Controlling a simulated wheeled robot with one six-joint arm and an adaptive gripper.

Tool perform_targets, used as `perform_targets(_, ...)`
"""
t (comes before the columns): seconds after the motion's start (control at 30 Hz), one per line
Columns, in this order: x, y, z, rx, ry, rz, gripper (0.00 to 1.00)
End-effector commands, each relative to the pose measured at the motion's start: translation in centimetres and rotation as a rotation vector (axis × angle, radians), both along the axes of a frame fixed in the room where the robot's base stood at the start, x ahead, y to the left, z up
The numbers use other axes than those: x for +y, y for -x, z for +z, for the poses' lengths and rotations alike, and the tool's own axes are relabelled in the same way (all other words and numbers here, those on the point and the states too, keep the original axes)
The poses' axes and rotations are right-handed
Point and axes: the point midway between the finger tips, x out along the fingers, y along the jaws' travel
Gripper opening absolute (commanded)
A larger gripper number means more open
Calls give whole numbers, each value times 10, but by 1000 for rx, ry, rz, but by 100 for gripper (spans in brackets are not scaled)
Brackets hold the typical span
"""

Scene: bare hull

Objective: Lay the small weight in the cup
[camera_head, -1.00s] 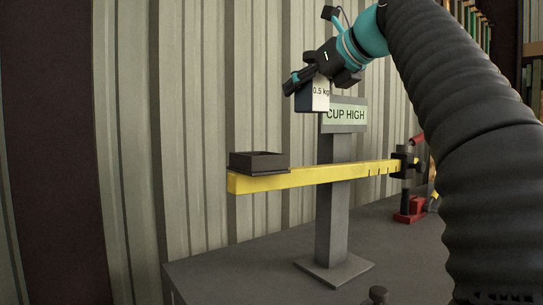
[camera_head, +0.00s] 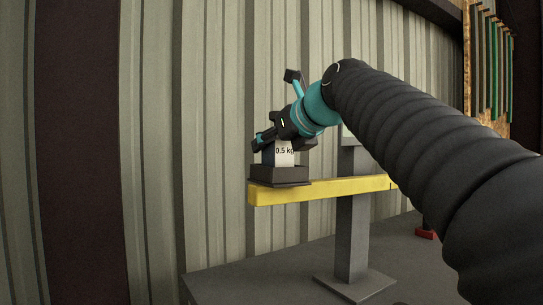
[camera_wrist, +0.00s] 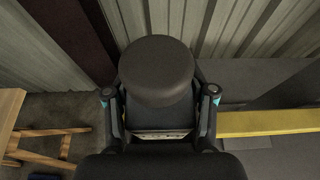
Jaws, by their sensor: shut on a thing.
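The small weight (camera_head: 284,152), a pale block marked "0.5 kg", is in my gripper (camera_head: 268,141), which is shut on it. The cup (camera_head: 280,176) is a low, dark, open square tray on the left end of the yellow beam (camera_head: 335,189). The weight is at the cup's opening, and its lower edge meets the cup's rim in the picture. I cannot tell whether it touches the cup's floor. In the wrist view a dark round shape (camera_wrist: 157,70) fills the space between the fingers, and the cup is not clearly seen.
A grey post (camera_head: 352,235) on a dark table (camera_head: 235,285) carries the beam. A corrugated wall (camera_head: 215,120) stands close behind. In the wrist view, a wooden stool (camera_wrist: 45,140) is at lower left.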

Motion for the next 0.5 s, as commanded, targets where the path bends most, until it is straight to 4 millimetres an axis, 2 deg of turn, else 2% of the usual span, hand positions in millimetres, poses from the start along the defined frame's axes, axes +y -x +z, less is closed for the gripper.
perform_targets(0.03,0,1,-8,-2,0,0,0)
perform_targets(0.13,0,1,-16,-3,-1,-1,0)
perform_targets(0.5,0,0,-18,-3,-1,-1,0)
